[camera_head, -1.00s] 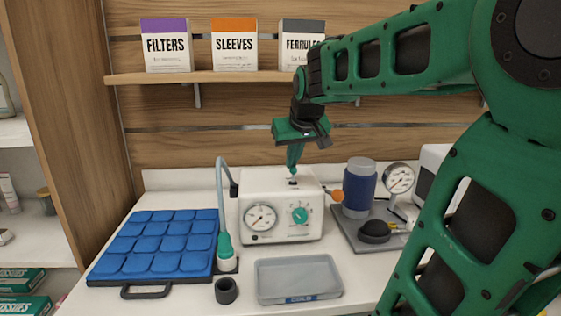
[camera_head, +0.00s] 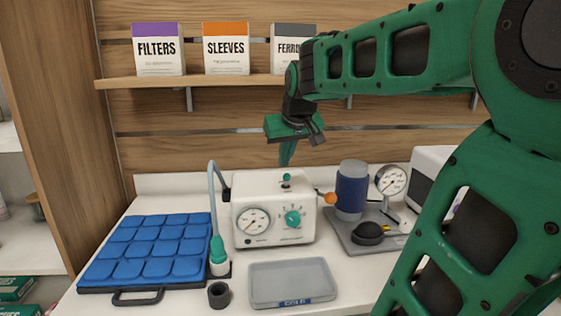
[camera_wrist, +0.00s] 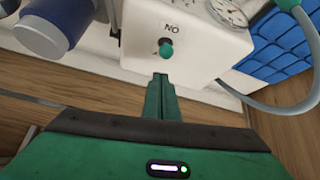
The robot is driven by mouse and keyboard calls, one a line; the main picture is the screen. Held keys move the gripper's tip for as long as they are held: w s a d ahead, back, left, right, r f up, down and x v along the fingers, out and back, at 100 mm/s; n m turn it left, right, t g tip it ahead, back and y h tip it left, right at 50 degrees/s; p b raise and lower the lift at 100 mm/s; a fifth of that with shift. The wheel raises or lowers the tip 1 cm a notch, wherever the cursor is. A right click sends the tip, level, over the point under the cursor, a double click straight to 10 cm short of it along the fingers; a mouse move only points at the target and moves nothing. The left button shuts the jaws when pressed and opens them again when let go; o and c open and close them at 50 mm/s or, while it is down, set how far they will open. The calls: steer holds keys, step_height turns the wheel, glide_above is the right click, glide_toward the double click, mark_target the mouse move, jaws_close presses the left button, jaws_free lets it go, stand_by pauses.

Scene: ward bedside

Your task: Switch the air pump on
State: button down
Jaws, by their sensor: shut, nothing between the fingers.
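The air pump (camera_head: 259,234) is a white box on the counter with a dial gauge and a green knob on its front. A small green-tipped toggle switch (camera_head: 287,178) stands on its top. In the wrist view the toggle (camera_wrist: 166,48) shows beside a label reading "NO", which looks upside down as "ON". My gripper (camera_head: 285,160) is shut and empty, fingers pointing down above the pump's top. In the wrist view the closed fingertips (camera_wrist: 160,80) are apart from the toggle.
A blue cell cushion (camera_head: 150,248) lies left, with a hose (camera_head: 212,190) near it. A blue cylinder (camera_head: 351,190) and gauge (camera_head: 391,181) stand right. Boxes sit on the shelf (camera_head: 230,82) above.

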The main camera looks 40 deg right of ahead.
steer(key=v, duration=1)
steer(key=shift+s+a+r, duration=0.15)
steer(key=shift+s+r, duration=0.05)
steer(key=shift+r, duration=0.05)
stand_by(0.3)
